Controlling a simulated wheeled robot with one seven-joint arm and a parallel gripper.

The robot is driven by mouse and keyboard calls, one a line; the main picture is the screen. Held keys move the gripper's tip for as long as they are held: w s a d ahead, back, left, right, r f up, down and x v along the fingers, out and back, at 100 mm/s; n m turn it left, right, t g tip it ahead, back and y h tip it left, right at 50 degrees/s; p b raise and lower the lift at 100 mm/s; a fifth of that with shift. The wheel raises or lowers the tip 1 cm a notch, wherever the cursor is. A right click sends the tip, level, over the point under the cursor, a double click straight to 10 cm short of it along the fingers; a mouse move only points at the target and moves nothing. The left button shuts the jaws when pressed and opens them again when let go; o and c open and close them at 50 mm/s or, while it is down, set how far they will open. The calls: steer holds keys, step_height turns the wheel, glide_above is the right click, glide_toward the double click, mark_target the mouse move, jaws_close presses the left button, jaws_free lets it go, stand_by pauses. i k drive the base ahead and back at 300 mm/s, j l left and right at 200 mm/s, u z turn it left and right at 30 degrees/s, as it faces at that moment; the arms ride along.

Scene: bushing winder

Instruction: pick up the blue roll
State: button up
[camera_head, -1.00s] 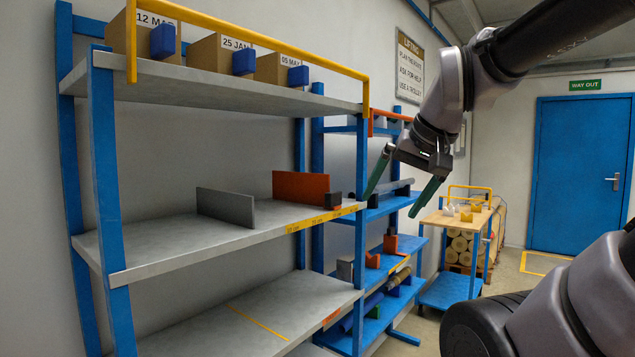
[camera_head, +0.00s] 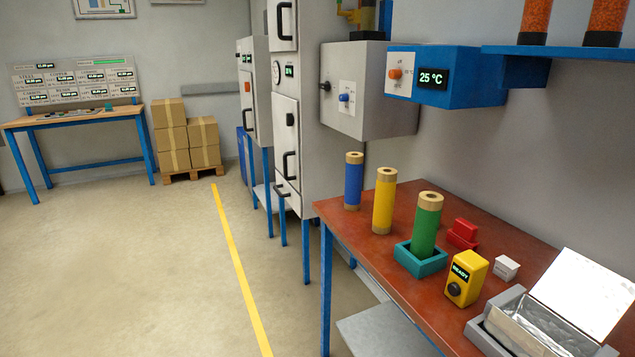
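The blue roll (camera_head: 353,182) stands upright at the far left end of a red-brown workbench (camera_head: 445,300). It has tan ends and is the farthest of three rolls in a row. A yellow roll (camera_head: 384,203) stands upright beside it, nearer to me. A green roll (camera_head: 427,226) stands upright in a teal square holder (camera_head: 420,262). Nothing covers the blue roll. My gripper is not in view now.
A yellow device reading READY (camera_head: 466,278), a red block (camera_head: 463,234), a small white box (camera_head: 506,268) and an open metal box (camera_head: 545,330) occupy the bench. Grey cabinets (camera_head: 287,140) stand behind its left end. The floor at left is clear.

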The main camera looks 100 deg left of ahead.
mark_target(355, 161)
steer(key=k+u, duration=0.15)
steer(key=u, duration=1.85)
steer(key=l+u, duration=0.1)
steer(key=u, duration=0.3)
steer(key=l+u, duration=0.1)
steer(key=u, duration=0.25)
steer(key=i+l+u, duration=0.1)
steer(key=u, duration=0.3)
steer(key=i+j+z, duration=0.25)
steer(key=i+j, duration=0.15)
steer(key=j, duration=0.25)
steer(key=i+j+z, duration=0.15)
steer(key=j, duration=0.15)
steer(key=i+j+z, duration=0.15)
steer(key=j, duration=0.25)
steer(key=i+j+z, duration=0.15)
steer(key=j, duration=0.2)
steer(key=i+j+z, duration=0.1)
steer(key=j, duration=0.3)
steer(key=i+j+z, duration=0.15)
steer(key=j, duration=0.25)
